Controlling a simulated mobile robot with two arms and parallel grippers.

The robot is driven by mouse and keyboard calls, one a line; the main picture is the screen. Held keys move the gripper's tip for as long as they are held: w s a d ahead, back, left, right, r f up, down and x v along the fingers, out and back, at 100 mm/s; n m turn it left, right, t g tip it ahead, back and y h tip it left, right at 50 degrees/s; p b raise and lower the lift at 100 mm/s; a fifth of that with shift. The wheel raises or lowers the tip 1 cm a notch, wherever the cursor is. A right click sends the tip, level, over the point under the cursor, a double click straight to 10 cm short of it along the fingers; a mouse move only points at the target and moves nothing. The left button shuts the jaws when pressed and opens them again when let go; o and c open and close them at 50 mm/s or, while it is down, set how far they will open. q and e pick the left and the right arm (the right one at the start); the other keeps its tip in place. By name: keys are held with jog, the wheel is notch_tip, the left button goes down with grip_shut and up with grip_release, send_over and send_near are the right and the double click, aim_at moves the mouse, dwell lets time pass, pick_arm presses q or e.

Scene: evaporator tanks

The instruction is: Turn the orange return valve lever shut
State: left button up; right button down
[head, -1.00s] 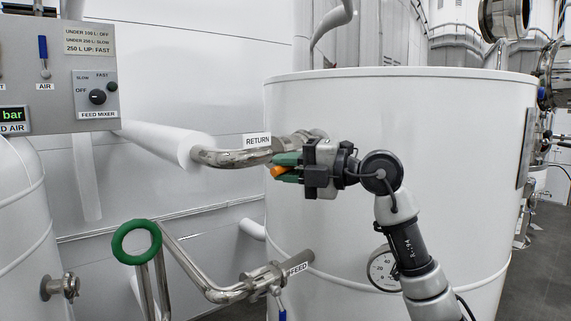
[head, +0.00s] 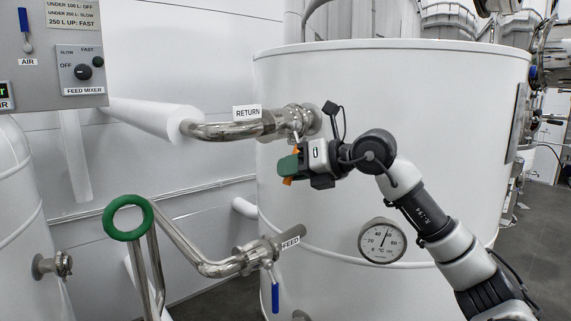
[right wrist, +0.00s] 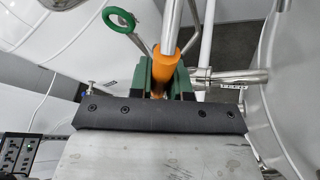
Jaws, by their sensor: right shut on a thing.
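The orange return valve lever (head: 287,181) shows in small pieces around my right gripper in the head view. It slants down from the valve (head: 298,120) on the RETURN pipe (head: 228,131), beside the white tank. My right gripper (head: 288,166) is just below that valve, with its green fingers shut on the lever. In the right wrist view the orange lever (right wrist: 165,66) sits between the green fingers (right wrist: 161,80). The gripper hides much of the lever in the head view. My left gripper is not in view.
The white tank (head: 340,200) with a round gauge (head: 382,241) stands behind my right arm. Below is the FEED pipe (head: 217,268) with a blue lever (head: 275,297) hanging down. A green ring (head: 128,217) is at lower left, and a control panel (head: 60,45) at upper left.

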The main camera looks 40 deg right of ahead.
jog(key=shift+w+d+f+n+h, duration=0.25)
jog(key=shift+d+n+h, duration=0.25)
jog(key=shift+d+n, duration=0.2)
jog(key=shift+w+d+f+n+h, duration=0.1)
jog(key=shift+d+f+n+h, duration=0.1)
jog(key=shift+d+n+h, duration=0.4)
jog(key=shift+w+d+f+n+h, duration=0.25)
jog(key=shift+d+n+h, duration=0.15)
jog(key=shift+d+n, duration=0.4)
jog(key=shift+s, duration=0.1)
jog(key=c, duration=1.1)
grip_release()
jog(key=shift+d, duration=0.1)
jog(key=b+v, duration=0.3)
jog(key=v, duration=0.7)
jog(key=shift+s+d, duration=0.15)
jog(key=shift+s, duration=0.25)
